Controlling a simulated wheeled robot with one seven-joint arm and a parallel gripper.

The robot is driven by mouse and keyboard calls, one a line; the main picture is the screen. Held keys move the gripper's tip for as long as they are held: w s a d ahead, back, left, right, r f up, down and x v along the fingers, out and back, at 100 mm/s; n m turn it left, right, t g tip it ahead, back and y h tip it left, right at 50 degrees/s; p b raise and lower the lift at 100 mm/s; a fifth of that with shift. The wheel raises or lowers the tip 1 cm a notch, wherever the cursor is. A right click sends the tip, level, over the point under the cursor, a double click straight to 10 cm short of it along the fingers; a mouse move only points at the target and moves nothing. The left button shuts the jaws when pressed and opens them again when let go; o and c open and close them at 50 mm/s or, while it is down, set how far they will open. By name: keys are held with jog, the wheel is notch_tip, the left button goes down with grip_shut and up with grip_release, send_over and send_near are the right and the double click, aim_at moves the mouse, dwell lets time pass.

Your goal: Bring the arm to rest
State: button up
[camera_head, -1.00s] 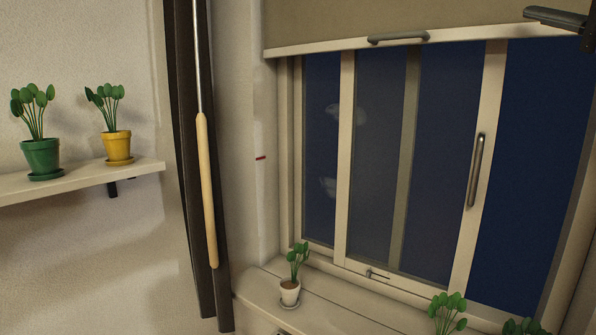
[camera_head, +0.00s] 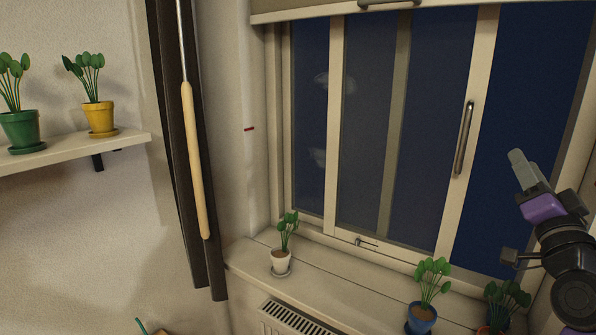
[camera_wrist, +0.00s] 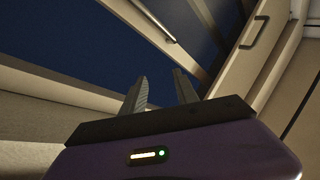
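My arm reaches in at the right edge of the head view, in front of the window's right side. My gripper (camera_head: 517,160) is black and purple with grey fingers, pointing up and left. In the wrist view its two fingers (camera_wrist: 160,78) stand apart with nothing between them, so it is open and empty. The window (camera_head: 360,130) has pale frames, dark blue panes and a vertical metal handle (camera_head: 464,138). The gripper appears apart from the handle; its distance from the glass is hard to tell.
The windowsill (camera_head: 340,281) holds a white-potted plant (camera_head: 281,262), a blue-potted plant (camera_head: 421,318) and another plant (camera_head: 507,295) below my arm. A blind (camera_head: 300,10) hangs above, a dark curtain (camera_head: 165,130) at left. A shelf (camera_head: 75,150) bears green and yellow pots (camera_head: 99,119).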

jog(key=s+a+f+n+g, duration=0.1)
jog(key=s+a+f, duration=0.3)
jog(key=s+f, duration=0.25)
jog(key=s+a+f+n, duration=0.2)
jog(key=s+a+f, duration=0.25)
jog(key=f, duration=0.35)
jog(key=s+a+f+n+g, duration=0.1)
jog(key=s+a+f, duration=0.2)
jog(key=s+f, duration=0.45)
jog(key=s+a+f+n+g+y, duration=0.2)
jog(key=s+a+f, duration=0.2)
jog(key=s, duration=0.5)
jog(key=s+a+f+n+g+y, duration=0.1)
jog(key=s+a+f, duration=0.3)
jog(key=s, duration=0.6)
jog(key=s+a+f+n+g+y+b, duration=0.1)
jog(key=s+a+f, duration=0.3)
jog(key=s, duration=0.5)
jog(key=shift+s+a+f+n+g+y, duration=0.15)
jog(key=shift+s+f+n+g+y, duration=0.15)
jog(key=shift+f+n+g+y, duration=0.55)
